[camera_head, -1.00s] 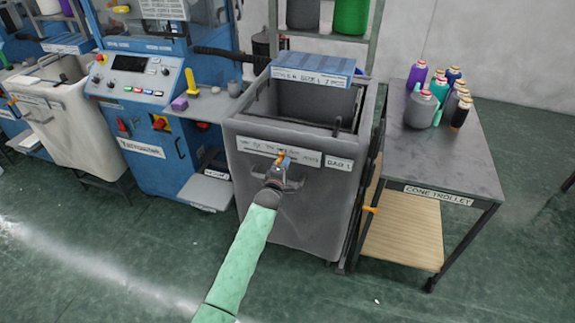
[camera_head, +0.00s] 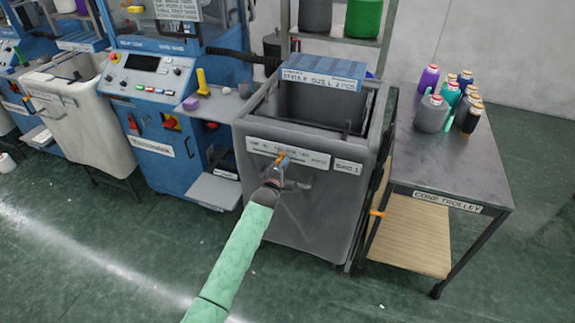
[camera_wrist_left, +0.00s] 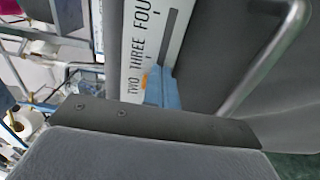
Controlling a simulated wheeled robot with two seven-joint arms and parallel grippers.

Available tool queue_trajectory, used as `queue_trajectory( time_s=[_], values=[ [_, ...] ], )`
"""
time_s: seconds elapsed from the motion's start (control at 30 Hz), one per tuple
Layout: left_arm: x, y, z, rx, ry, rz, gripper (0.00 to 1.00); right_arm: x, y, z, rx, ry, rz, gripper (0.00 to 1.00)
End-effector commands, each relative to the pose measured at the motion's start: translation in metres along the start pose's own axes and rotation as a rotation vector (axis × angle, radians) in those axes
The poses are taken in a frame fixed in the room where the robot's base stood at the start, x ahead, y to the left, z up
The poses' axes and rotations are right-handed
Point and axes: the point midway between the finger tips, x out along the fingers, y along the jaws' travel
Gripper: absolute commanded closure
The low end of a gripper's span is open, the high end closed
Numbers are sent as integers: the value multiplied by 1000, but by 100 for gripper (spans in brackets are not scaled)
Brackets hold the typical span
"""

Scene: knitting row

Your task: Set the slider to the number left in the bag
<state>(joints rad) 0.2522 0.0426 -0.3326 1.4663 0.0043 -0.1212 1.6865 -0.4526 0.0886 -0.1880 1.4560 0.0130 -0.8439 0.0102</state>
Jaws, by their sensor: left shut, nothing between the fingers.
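The grey bag bin (camera_head: 315,220), marked BAG 1, stands in the middle with a white number strip (camera_head: 257,146) on its front. A small orange slider piece (camera_head: 282,158) shows on that strip. My left gripper (camera_head: 279,170) is shut, empty, at the strip beside the orange piece. In the left wrist view the blue fingertips (camera_wrist_left: 165,90) are at the strip, which reads TWO, THREE, FOU; the orange piece (camera_wrist_left: 145,82) lies close to the word TWO. A blue card (camera_head: 325,72) on the bin's back rim carries small text, hard to read. My right gripper is out of view.
The cone trolley (camera_head: 460,160) with several yarn cones stands right of the bin. A blue machine (camera_head: 150,100) with a control panel stands left, and a white bin (camera_head: 85,125) is further left. The floor in front is clear.

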Motion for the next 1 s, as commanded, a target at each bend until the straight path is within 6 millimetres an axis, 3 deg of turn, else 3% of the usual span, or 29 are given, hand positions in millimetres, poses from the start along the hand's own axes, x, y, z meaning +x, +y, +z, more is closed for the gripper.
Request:
queue_trajectory(
  time_s=[0.27,0.8,1.0],
  values=[
    [0,0,-10,0,0,0,100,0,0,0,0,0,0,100],
    [-1,0,3,-1,0,-1,100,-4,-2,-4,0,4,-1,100],
    [-13,2,3,-1,0,-1,100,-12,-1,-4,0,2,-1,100]
  ],
)
